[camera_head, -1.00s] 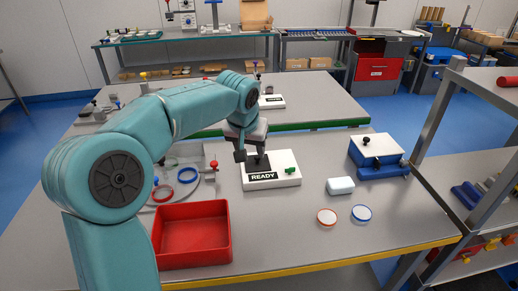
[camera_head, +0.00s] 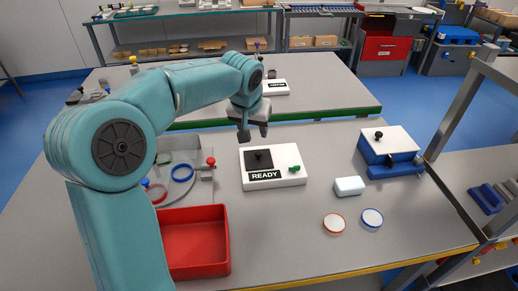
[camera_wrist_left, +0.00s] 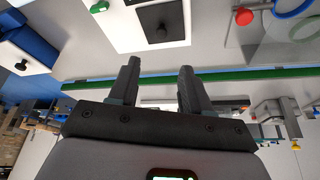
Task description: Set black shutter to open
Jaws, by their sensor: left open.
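The black shutter (camera_head: 259,160) is a dark square plate with a small round knob, lying on the white box (camera_head: 288,156). The READY label (camera_head: 264,175) is uncovered at the near edge of the plate. In the left wrist view the shutter (camera_wrist_left: 150,20) and its knob show at the top. My left gripper (camera_head: 254,138) is open and empty, above and behind the box, apart from the shutter. Its two fingers (camera_wrist_left: 159,68) stand apart with nothing between them. My right gripper is not in view.
A green knob (camera_head: 294,169) sits on the box. A red bin (camera_head: 226,240), rings and a red-knobbed fixture (camera_head: 211,162) are at left. A white block (camera_head: 349,186), two round discs and a blue-white box (camera_head: 391,146) are at right. The front middle table is clear.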

